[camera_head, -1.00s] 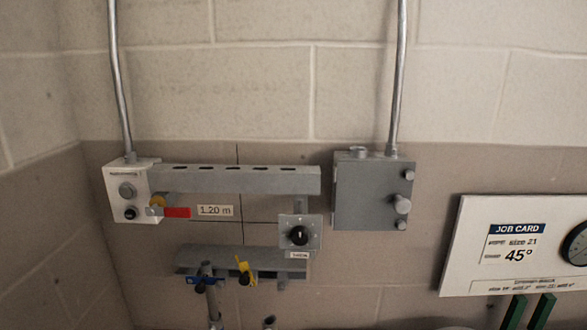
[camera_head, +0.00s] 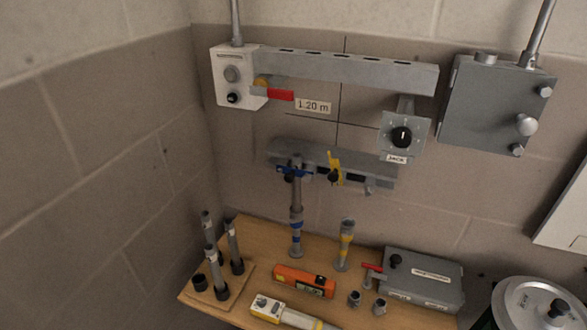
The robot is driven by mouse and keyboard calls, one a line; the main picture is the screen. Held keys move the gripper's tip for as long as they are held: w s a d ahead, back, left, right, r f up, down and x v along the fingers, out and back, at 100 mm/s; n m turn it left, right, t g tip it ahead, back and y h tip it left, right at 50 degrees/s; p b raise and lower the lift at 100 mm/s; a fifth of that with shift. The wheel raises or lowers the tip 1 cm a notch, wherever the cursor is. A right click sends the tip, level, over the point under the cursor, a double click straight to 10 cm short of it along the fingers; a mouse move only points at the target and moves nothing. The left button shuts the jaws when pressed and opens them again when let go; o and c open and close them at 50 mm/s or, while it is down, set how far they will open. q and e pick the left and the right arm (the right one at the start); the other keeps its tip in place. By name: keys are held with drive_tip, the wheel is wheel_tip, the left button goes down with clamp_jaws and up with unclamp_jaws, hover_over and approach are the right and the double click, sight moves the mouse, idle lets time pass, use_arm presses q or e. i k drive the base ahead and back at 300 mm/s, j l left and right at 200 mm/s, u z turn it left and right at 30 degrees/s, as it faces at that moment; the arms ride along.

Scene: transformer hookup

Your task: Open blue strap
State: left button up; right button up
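The blue strap (camera_head: 294,171) is at the left part of the grey wall bracket (camera_head: 350,168). It crosses the upper part of an upright grey pole (camera_head: 297,205), with a dark knob beside it. I cannot tell whether the strap is fastened or loose. A yellow strap (camera_head: 334,168) with a dark knob sits to its right on the same bracket and stands up at an angle. Neither of my grippers is in view.
A red-handled control box (camera_head: 238,78) is above, left. A wall closes the left side.

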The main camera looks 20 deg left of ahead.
sight(290, 172)
drive_tip(key=k, duration=0.25)
drive_tip(key=k+u, duration=0.1)
drive_tip(key=u, duration=0.25)
drive_tip(key=k+u, duration=0.15)
drive_tip(key=u, duration=0.25)
drive_tip(key=k+u, duration=0.1)
drive_tip(key=u, duration=0.75)
